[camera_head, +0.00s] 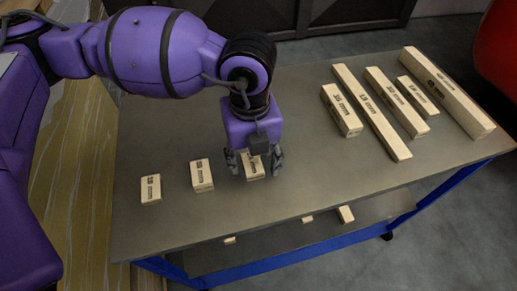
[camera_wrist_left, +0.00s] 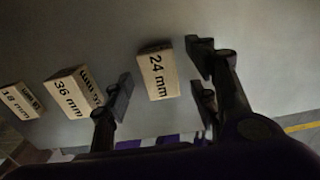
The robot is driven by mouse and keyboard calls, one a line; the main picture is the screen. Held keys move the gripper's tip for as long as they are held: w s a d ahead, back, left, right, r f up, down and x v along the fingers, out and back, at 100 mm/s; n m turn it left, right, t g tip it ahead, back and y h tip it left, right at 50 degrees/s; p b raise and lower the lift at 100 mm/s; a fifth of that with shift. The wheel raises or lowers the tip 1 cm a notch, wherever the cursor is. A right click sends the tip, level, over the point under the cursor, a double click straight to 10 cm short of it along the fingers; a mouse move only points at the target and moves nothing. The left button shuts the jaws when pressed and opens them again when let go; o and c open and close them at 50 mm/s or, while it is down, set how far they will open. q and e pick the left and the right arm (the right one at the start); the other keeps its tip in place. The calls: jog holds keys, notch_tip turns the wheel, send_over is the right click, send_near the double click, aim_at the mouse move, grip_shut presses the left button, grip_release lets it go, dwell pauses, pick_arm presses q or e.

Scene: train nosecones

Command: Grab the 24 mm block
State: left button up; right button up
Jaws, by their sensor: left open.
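The 24 mm block (camera_wrist_left: 156,73) is a small pale wooden block with "24 mm" printed in black. In the left wrist view it lies between the fingers of my left gripper (camera_wrist_left: 160,95), with a gap on each side. In the head view the same block (camera_head: 254,168) sits on the table, partly hidden under the gripper. My left gripper (camera_head: 254,163) is open and points down over it. In the left wrist view a 36 mm block (camera_wrist_left: 67,95) and an 18 mm block (camera_wrist_left: 20,102) lie to the left. My right gripper is not in view.
The grey table (camera_head: 290,200) has two small blocks, (camera_head: 202,176) and (camera_head: 151,189), left of the gripper. Several longer blocks, including a long beam (camera_head: 447,92), lie at the right. The table's middle is clear. A lower shelf (camera_head: 270,243) holds small blocks.

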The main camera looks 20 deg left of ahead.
pick_arm(q)
jog(key=c, duration=1)
